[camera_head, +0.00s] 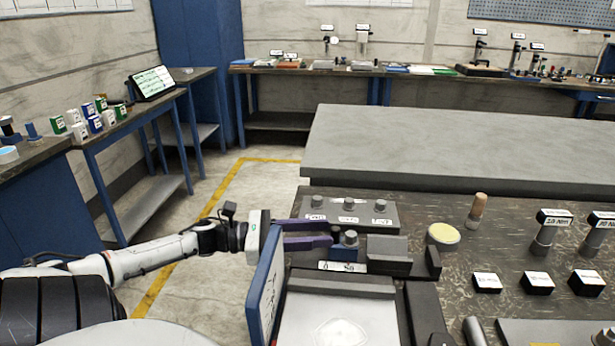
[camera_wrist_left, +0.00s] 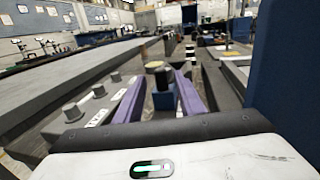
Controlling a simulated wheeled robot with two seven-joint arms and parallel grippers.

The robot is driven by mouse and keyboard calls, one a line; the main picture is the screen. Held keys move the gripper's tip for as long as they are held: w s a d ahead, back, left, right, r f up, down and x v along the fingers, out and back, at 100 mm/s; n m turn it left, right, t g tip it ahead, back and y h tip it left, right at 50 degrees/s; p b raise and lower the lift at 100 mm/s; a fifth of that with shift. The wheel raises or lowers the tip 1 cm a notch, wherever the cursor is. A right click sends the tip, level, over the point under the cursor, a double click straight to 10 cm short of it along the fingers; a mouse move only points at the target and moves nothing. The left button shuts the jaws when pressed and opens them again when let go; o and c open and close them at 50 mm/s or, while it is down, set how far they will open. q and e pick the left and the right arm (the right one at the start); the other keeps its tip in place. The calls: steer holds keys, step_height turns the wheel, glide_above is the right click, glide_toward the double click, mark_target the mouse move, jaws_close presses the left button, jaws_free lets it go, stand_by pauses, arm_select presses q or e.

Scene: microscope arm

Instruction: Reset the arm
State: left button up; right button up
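My left gripper (camera_head: 308,235) reaches in from the left with two purple fingers spread apart. Its fingertips are beside a small blue block (camera_head: 343,254) with a metal knob (camera_head: 350,238) on top. In the left wrist view the blue block (camera_wrist_left: 163,100) stands between the fingers (camera_wrist_left: 162,88), with a narrow gap on the left; contact on the right is unclear. The block stands on a dark fixture behind a small white label (camera_head: 342,267). No part is clearly recognisable as the microscope arm. My right gripper is not in view.
A grey bar with several knobs (camera_head: 348,206) lies just behind the fingers. An upright blue panel (camera_head: 265,290) stands close in front of the gripper. Dark blocks (camera_head: 388,256) sit to the right. A yellow-topped disc (camera_head: 443,236) and a wooden-handled tool (camera_head: 477,210) stand farther right.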

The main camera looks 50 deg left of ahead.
arm_select(q)
steer(key=shift+v, duration=0.9)
steer(key=shift+s+a, duration=0.1)
